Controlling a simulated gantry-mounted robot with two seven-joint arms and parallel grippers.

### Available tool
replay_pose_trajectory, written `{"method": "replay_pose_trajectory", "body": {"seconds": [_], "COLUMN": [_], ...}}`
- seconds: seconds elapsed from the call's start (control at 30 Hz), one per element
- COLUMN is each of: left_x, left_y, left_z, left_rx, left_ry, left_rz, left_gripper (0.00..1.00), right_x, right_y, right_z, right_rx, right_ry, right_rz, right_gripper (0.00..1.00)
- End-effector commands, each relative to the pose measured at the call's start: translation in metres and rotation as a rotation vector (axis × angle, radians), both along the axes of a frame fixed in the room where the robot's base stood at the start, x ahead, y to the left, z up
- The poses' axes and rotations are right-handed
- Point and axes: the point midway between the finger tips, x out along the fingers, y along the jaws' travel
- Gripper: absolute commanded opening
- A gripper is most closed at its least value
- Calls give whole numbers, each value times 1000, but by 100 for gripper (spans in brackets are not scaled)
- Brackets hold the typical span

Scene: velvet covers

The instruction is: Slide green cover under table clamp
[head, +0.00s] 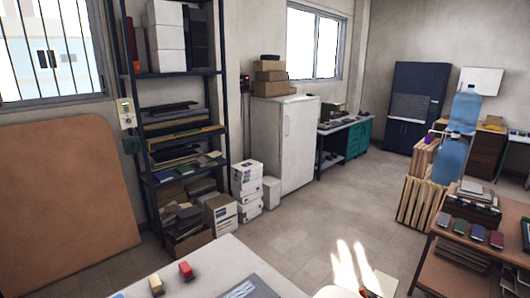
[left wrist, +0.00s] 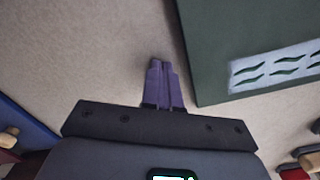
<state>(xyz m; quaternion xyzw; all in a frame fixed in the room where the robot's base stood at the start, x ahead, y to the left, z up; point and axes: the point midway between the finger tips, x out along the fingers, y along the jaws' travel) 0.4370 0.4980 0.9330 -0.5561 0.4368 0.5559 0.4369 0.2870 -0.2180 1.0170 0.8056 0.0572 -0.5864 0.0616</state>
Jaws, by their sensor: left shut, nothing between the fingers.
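In the left wrist view, a dark green flat cover (left wrist: 220,60) lies on a pale surface (left wrist: 90,50) at the upper right. It has a white patch with green wave shapes, and the frame cuts it off. My left gripper (left wrist: 160,64) has purple fingers pressed together with nothing between them. Its tips are just left of the green cover's edge; I cannot tell whether they touch the surface. I cannot make out the table clamp for certain. My right gripper is in neither view.
In the head view, a white table (head: 200,262) at the bottom bears a red block (head: 185,270), a tan block (head: 155,284) and a grey patterned panel (head: 250,290). In the wrist view, a blue panel (left wrist: 22,122) and wooden knobs (left wrist: 308,160) sit near the lower corners.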

Motion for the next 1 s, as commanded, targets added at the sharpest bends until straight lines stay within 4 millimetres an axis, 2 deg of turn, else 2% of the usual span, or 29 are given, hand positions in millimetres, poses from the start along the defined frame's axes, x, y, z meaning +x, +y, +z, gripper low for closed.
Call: {"method": "replay_pose_trajectory", "body": {"seconds": [0.47,1.0], "left_x": [0,10], "left_y": [0,10], "left_z": [0,0], "left_rx": [0,0], "left_ry": [0,0], "left_rz": [0,1], "left_gripper": [0,0], "right_x": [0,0], "right_y": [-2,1], "right_z": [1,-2], "right_rx": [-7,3], "right_ry": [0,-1], "right_rz": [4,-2], "right_gripper": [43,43]}}
